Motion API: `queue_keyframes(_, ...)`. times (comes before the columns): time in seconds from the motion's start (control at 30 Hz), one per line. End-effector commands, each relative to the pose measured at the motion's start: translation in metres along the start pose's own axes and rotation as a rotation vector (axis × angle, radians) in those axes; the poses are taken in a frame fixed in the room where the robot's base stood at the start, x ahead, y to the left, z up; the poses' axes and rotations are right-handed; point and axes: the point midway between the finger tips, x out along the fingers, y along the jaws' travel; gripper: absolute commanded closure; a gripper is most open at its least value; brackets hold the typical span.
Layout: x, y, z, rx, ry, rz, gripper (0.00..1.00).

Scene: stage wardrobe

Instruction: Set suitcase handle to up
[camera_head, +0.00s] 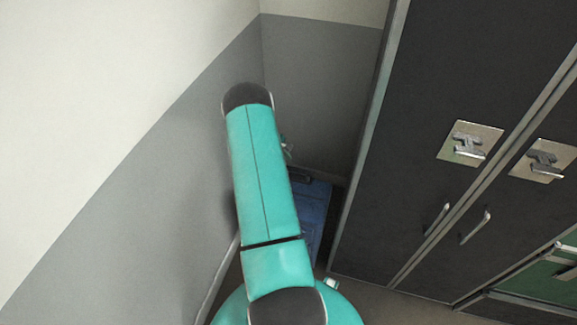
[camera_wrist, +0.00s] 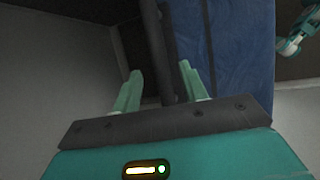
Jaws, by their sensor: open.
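The blue suitcase (camera_head: 314,208) stands in the narrow gap between the grey wall and the dark cabinet, partly hidden behind my arm. A dark handle-like piece (camera_head: 301,178) shows at its top. In the wrist view the blue suitcase (camera_wrist: 238,55) fills the upper right. A dark bar (camera_wrist: 158,45), which looks like the handle, runs down along its left side and between my fingers. My gripper (camera_wrist: 160,82) is open, with one pale green finger on each side of the bar. I cannot tell whether either finger touches it. My gripper is mostly hidden in the head view.
A tall dark cabinet (camera_head: 400,130) with metal latches and handles stands close on the right. A green drawer front (camera_head: 545,278) shows at lower right. The grey wall (camera_head: 150,195) is close on the left, so side room around the suitcase is tight.

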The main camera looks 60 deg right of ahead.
Motion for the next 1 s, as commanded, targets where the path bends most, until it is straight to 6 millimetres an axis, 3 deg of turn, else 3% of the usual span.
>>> queue_keyframes(0.2,0.029,0.0,0.0,0.0,0.0,0.0,0.57)
queue_keyframes(0.57,0.035,0.0,0.0,0.001,0.001,0.001,0.57)
queue_keyframes(0.8,0.035,0.0,0.0,0.0,0.001,0.001,1.0)
queue_keyframes(1.0,0.033,0.001,0.0,0.001,0.001,0.002,1.0)
